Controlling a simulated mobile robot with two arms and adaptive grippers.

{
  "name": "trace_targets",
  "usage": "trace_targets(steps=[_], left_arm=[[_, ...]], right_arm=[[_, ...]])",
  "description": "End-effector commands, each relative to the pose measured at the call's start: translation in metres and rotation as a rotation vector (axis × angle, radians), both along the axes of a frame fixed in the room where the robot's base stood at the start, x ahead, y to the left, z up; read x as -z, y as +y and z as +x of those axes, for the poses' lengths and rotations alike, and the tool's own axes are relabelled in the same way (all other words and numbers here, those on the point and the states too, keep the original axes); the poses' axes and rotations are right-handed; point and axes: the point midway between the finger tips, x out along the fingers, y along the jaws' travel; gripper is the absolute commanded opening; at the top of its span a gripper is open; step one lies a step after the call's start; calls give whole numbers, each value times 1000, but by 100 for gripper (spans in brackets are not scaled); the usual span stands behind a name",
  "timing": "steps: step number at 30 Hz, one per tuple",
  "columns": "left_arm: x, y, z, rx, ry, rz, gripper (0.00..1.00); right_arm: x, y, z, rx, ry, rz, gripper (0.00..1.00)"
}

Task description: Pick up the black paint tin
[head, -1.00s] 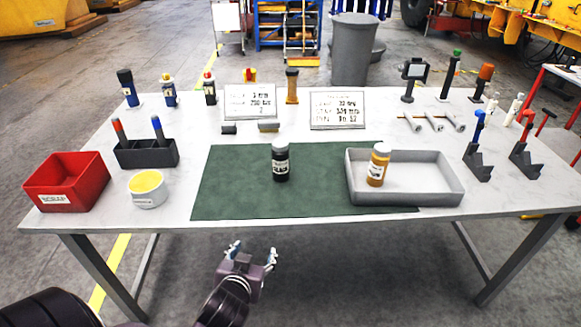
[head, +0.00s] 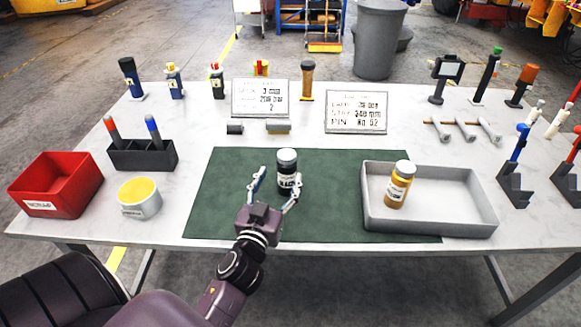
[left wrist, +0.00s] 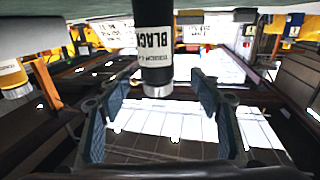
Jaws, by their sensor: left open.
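The black paint tin (head: 287,165), a dark bottle-like tin with a grey lid and a white label, stands upright on the green mat (head: 225,185). My left gripper (head: 277,183) is open, reaching in from the front with one finger on each side of the tin's near side. In the left wrist view the tin (left wrist: 154,60), labelled BLACK, appears upside down, in line with the gap between the spread fingers of the left gripper (left wrist: 160,95). I cannot tell whether a finger touches it. My right gripper is not in view.
A grey tray (head: 440,218) holding a yellow-brown tin (head: 399,184) stands to the right. A yellow-topped tub (head: 139,197), a red bin (head: 60,182) and a dark holder (head: 142,156) stand to the left. Two sign plates (head: 260,98) stand behind. The mat's left part is clear.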

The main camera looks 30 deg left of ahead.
Motion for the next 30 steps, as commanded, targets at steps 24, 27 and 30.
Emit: trace_targets(steps=[24, 27, 30], left_arm=[[10, 18, 70, -1, 2, 0, 58], [10, 18, 70, -1, 2, 0, 57], [10, 18, 70, -1, 2, 0, 46]], right_arm=[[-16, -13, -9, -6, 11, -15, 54], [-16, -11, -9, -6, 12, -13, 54], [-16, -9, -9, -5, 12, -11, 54]])
